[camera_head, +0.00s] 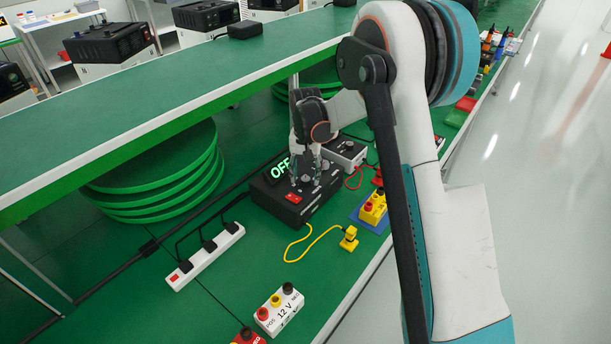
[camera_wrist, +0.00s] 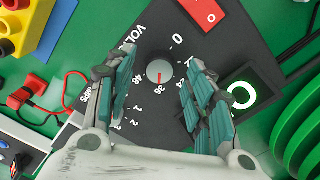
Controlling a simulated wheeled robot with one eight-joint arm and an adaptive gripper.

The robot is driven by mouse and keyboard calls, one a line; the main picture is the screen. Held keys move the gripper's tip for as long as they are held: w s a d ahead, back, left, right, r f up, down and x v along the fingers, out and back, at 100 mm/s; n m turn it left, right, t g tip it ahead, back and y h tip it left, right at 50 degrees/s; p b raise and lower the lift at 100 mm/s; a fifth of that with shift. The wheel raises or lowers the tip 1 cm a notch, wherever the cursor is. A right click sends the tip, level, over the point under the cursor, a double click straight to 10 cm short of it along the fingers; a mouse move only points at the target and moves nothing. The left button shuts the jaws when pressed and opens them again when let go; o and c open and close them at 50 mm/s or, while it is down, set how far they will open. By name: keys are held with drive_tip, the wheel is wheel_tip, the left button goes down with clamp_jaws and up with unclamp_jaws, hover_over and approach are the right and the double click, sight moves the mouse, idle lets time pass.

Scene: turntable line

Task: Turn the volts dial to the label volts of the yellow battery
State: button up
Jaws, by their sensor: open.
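The black power supply (camera_head: 268,198) stands on the lower green shelf, and its display (camera_head: 281,168) reads OFF. In the wrist view, its round grey volts dial (camera_wrist: 160,71) has a red mark that appears to point at 36. Other numbers ring the dial, partly hidden by my fingers. My gripper (camera_wrist: 150,75) is open, its fingers on either side of the dial, with gaps visible. In the head view, my gripper (camera_head: 305,175) is over the supply. The yellow battery (camera_head: 373,209) sits on a blue base right of the supply. Its volts label cannot be read.
A yellow plug (camera_head: 349,239) with a yellow cable lies in front of the supply. A white battery (camera_head: 279,312) marked 12 V and a red battery (camera_head: 248,338) stand nearer. A power strip (camera_head: 206,257) lies left. The upper shelf (camera_head: 170,95) overhangs stacked green discs (camera_head: 160,180).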

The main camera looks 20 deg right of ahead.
sight(306, 179)
wheel_tip(306, 179, up, 11)
idle(0.3)
drive_tip(key=shift+s, duration=0.1)
drive_tip(key=s+r+n+t, duration=0.1)
drive_tip(key=s+r+t, duration=0.1)
drive_tip(key=s+r, duration=0.5)
drive_tip(key=s+r+n+t, duration=0.1)
drive_tip(key=s+r, duration=0.4)
drive_tip(key=s, duration=0.4)
drive_tip(key=s+f+n+t, duration=0.2)
drive_tip(key=s+f+t, duration=0.1)
drive_tip(key=s, duration=1.4)
drive_tip(key=shift+s+n+t, duration=0.3)
drive_tip(key=shift+n+t, duration=0.1)
drive_tip(key=shift+t, duration=0.2)
drive_tip(key=shift+c, duration=0.4)
